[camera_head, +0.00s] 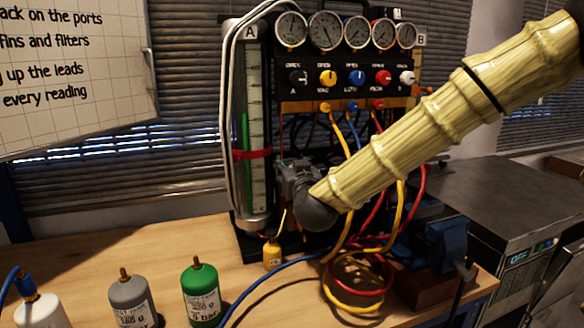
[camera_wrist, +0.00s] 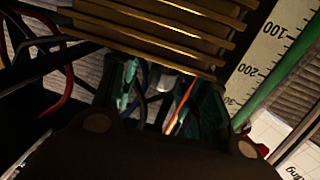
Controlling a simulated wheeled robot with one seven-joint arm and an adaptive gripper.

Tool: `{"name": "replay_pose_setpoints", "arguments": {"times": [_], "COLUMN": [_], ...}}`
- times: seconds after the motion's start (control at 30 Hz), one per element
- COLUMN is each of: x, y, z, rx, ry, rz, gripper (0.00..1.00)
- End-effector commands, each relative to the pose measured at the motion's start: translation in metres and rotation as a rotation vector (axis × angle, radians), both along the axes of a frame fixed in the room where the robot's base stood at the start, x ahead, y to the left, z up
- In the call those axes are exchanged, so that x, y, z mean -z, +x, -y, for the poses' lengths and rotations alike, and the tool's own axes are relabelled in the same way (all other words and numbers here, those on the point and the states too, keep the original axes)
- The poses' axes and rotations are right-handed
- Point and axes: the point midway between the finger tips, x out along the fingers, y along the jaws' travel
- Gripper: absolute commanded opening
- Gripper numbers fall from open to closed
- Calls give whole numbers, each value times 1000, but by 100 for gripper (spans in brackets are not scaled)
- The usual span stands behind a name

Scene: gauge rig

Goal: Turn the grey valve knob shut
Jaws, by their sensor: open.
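The manifold panel has a row of knobs in the head view: a dark, blackish-grey knob (camera_head: 297,77) at the left, then yellow, blue, red and white ones. The dark knob is the closest match to a grey valve knob, but its exact colour is unclear. My gripper (camera_head: 293,172) is well below it, in front of the lower rig and right of the glass tube, partly hidden by my wrist. In the wrist view my gripper (camera_wrist: 168,88) has two fingers apart with a gap between them. I see cables but no knob in that gap.
The glass tube (camera_head: 253,130) with a green column stands close left of my gripper. Yellow, red and blue hoses (camera_head: 352,285) loop below. Green (camera_head: 201,292) and grey (camera_head: 132,298) cylinders stand at the front left. In the wrist view, brass strips (camera_wrist: 150,32) cross above the fingers.

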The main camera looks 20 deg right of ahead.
Motion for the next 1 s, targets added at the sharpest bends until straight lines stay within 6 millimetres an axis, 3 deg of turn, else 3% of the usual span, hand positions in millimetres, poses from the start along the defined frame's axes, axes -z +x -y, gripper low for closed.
{"name": "replay_pose_setpoints", "arguments": {"times": [0.33,0.57,1.0], "x": [0,0,-1], "y": [3,3,3], "z": [0,1,0], "rx": [0,0,39], "ry": [0,0,-2], "rz": [0,0,0], "gripper": [42,1,0]}}
